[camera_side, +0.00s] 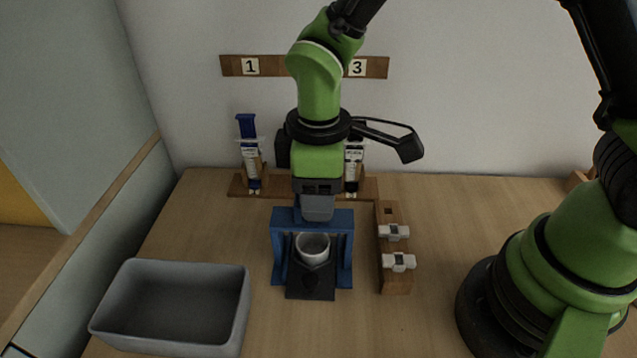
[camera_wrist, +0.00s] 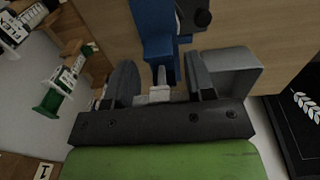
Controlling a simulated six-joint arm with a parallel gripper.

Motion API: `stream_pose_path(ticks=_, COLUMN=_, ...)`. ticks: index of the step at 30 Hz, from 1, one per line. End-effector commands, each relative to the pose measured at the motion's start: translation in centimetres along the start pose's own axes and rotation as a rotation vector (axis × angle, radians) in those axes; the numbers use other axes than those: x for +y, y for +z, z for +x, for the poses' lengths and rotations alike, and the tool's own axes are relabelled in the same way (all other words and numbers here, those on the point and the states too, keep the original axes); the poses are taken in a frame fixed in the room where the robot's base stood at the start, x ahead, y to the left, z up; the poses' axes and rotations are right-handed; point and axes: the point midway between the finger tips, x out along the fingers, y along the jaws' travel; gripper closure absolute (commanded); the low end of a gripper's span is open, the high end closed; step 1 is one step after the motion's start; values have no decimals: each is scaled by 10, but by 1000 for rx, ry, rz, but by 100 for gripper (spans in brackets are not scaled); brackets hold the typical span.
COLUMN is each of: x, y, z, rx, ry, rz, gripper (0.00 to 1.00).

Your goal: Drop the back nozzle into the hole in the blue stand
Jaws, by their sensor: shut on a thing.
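My gripper (camera_wrist: 160,88) is shut on a white nozzle (camera_wrist: 159,94), seen between its fingers in the wrist view. In the side view it is directly above the top of the blue stand (camera_side: 346,222); the held nozzle and the hole are hidden there behind my gripper. The stand also shows just beyond the fingers in the wrist view (camera_wrist: 152,24). I cannot tell whether the nozzle touches the stand. A wooden rack (camera_side: 397,284) right of the stand holds two white nozzles, (camera_side: 394,232) and (camera_side: 399,262); its back slot is empty.
A white cup (camera_side: 312,249) stands on a dark plate (camera_side: 311,284) under the stand. A grey bin (camera_side: 170,341) lies front left. Behind, a wooden holder (camera_side: 284,190) carries upright syringes (camera_side: 250,152) below a numbered board (camera_side: 276,67). Bare table lies right of the rack.

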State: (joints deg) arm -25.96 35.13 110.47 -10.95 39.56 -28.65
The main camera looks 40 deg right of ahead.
Motion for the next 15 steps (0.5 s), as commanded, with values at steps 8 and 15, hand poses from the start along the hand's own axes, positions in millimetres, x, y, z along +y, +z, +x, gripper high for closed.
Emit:
stream_pose_path(ticks=8, x=0, y=0, z=7, rx=-2, ry=-1, rz=0, gripper=72)
stream_pose_path(ticks=15, x=0, y=0, z=13, rx=-2, ry=-1, rz=0, gripper=72)
